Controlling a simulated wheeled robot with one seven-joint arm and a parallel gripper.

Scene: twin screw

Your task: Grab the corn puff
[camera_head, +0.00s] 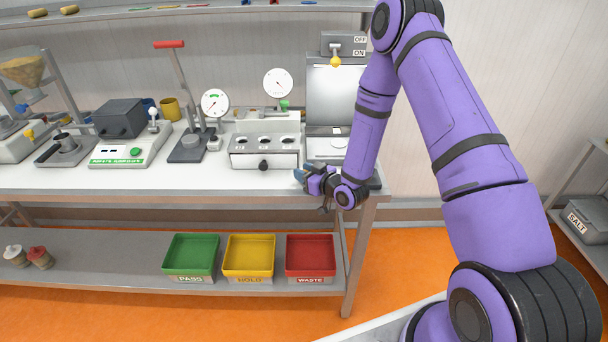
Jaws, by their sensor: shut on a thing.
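My gripper (308,182) is low at the front right edge of the steel worktop (210,180), in front of the grey machine with the lit panel. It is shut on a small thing. The fingers are small and dark in this view, and what they hold cannot be made out clearly. A bluish bit shows at the fingertips. I cannot pick out a corn puff for certain. Tan pieces (38,13) lie on the upper shelf at the far left, too small to name.
A lit-panel machine (335,95), a three-hole block (264,150), a dial press (190,147) and a green-labelled scale (130,148) line the worktop. Below are the green PASS (190,278), yellow HOLD (248,278) and red WASTE (310,279) trays.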

